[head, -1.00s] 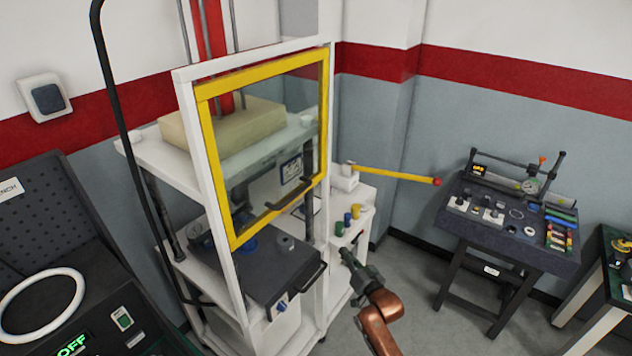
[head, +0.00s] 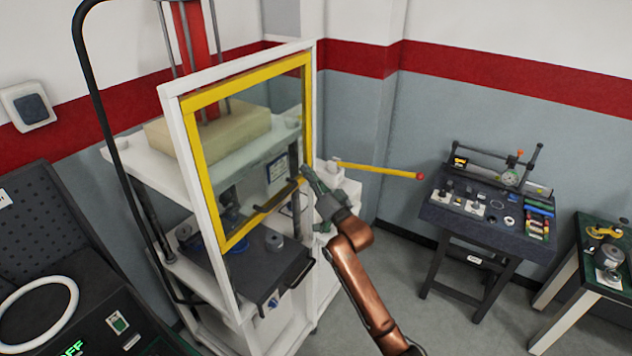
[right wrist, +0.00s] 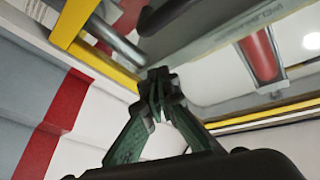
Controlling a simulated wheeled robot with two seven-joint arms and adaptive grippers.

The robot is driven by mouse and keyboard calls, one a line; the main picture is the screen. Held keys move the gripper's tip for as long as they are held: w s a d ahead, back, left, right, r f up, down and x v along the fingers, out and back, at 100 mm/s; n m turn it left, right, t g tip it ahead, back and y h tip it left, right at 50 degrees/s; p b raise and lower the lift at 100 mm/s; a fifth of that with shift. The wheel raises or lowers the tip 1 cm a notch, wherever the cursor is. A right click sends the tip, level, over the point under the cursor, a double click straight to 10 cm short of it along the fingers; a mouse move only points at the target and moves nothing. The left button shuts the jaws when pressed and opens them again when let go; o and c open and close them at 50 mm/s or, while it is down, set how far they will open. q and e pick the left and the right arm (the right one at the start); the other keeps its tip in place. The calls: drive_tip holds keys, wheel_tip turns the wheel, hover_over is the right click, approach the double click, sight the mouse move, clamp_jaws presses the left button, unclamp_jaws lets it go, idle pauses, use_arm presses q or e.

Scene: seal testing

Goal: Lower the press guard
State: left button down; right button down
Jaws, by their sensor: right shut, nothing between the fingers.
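The press guard (head: 188,130) is a clear panel in a yellow frame, at the upper part of the press's white front frame (head: 172,108). Its lower edge hangs above part of the dark drawer-like plate (head: 262,262). A black bar handle (head: 276,200) crosses the guard's lower right part. My right gripper (head: 305,172) is at the guard's right side, close to the handle's right end; contact cannot be told. Its fingers are shut and empty; they also show in the right wrist view (right wrist: 157,84), with yellow frame parts (right wrist: 95,58) beyond. My left gripper is out of view.
A yellow lever with a red knob (head: 380,170) sticks out to the right behind my gripper. A dark bench with gauges (head: 480,215) stands at the right, a green-topped table (head: 570,260) beyond. A black console (head: 110,310) is at the lower left. Floor is free between press and bench.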

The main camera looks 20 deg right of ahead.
drive_tip(key=a+f, duration=0.1)
drive_tip(key=a+f+p, duration=0.1)
drive_tip(key=f, duration=0.1)
drive_tip(key=shift+f, duration=0.2)
drive_tip(key=shift+f, duration=0.1)
